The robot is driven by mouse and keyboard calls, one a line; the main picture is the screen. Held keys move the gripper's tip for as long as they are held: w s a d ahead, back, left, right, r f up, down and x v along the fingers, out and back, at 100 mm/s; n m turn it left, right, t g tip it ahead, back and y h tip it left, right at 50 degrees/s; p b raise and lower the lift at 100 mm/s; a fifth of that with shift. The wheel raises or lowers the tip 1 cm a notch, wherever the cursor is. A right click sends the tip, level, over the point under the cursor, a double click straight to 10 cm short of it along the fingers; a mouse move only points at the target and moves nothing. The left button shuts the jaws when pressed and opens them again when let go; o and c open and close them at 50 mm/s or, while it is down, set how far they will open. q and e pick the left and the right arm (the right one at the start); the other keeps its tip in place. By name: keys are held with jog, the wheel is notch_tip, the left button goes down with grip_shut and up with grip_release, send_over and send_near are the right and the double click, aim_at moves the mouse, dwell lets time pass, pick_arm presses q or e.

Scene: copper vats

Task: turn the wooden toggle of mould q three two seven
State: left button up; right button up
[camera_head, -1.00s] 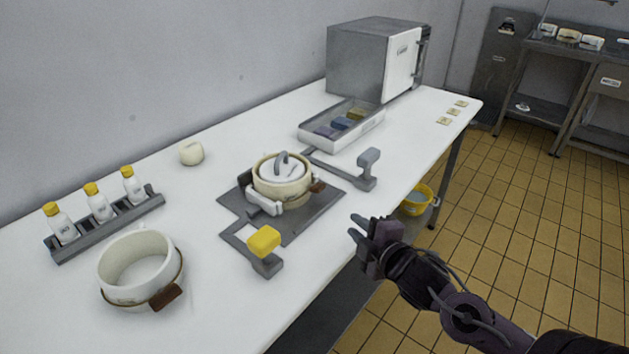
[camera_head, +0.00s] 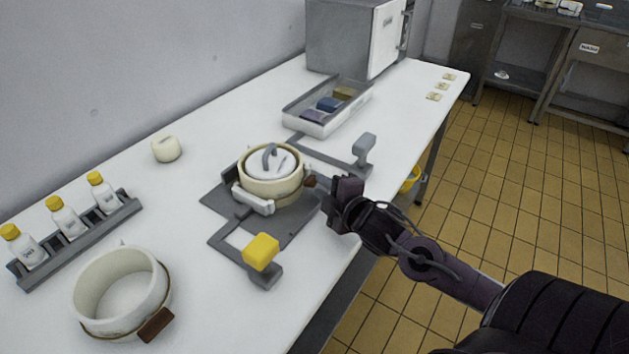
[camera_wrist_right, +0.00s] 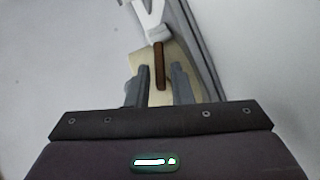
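A cream round mould (camera_head: 270,190) with a white lid and grey handle stands on a grey plate (camera_head: 215,203) in the head view. Its brown wooden toggle (camera_head: 309,181) shows at its right side, by my right gripper (camera_head: 325,190). In the right wrist view the two grey fingers (camera_wrist_right: 161,82) are apart, and the brown toggle (camera_wrist_right: 159,65) stands upright in the picture between them, with a gap on both sides. A second, open mould (camera_head: 92,297) with a brown toggle (camera_head: 156,325) stands at lower left. I cannot read a number on either mould. My left gripper is not in view.
A yellow-knobbed lever (camera_head: 261,252) and a grey-knobbed lever (camera_head: 364,148) flank the plate. A bottle rack (camera_head: 90,241), a small white round object (camera_head: 167,149), a tray of coloured blocks (camera_head: 330,105) and a grey appliance (camera_head: 345,40) share the white table.

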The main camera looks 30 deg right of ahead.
aim_at(317, 183)
jog(key=shift+x, duration=1.95)
grip_shut()
